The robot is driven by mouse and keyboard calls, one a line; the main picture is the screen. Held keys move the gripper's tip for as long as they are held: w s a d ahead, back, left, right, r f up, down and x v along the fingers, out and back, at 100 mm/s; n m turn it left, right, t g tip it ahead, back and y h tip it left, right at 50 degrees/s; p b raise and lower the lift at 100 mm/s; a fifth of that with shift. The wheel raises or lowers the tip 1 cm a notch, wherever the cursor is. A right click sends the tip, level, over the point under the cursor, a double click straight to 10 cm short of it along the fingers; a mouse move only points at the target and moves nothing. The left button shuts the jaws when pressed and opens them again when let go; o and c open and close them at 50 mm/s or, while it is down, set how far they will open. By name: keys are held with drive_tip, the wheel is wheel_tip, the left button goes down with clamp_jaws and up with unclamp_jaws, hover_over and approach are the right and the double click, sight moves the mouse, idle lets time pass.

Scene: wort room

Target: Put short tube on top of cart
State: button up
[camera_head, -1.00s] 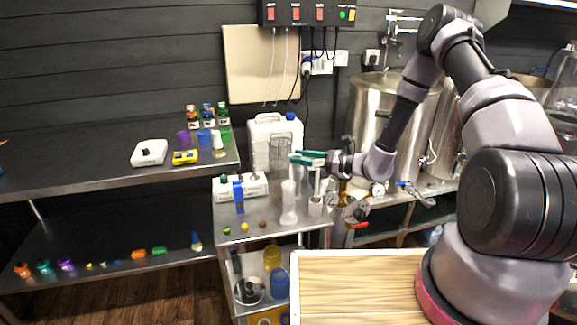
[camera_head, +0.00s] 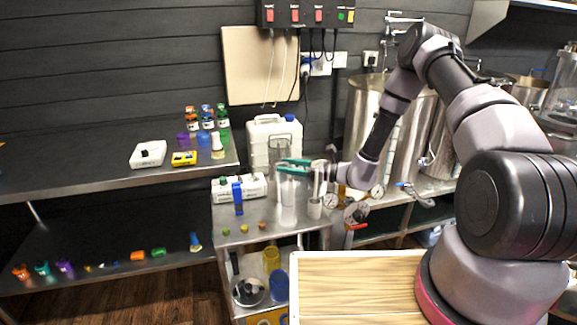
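The steel cart (camera_head: 262,240) stands in the middle, with small things on its top. A clear, pale upright tube (camera_head: 288,208) stands on the cart top near its right side. A shorter whitish vessel (camera_head: 314,209) stands right beside it. I cannot tell for certain which is the short tube. My gripper (camera_head: 292,167) has teal fingers pointing left, just over the upper part of the clear tube. The two fingers show a narrow gap. Whether clear glass is between them is too small to tell.
On the cart are a blue bottle (camera_head: 238,198), a white box (camera_head: 252,187) and several small coloured caps. A large white canister (camera_head: 273,140) stands behind. A steel shelf (camera_head: 75,172) is at left and steel kettles (camera_head: 372,115) are at right. The cart's front top is mostly clear.

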drive_tip(key=shift+r, duration=0.1)
drive_tip(key=v, duration=1.2)
drive_tip(key=shift+r, duration=0.1)
drive_tip(key=shift+d, duration=0.1)
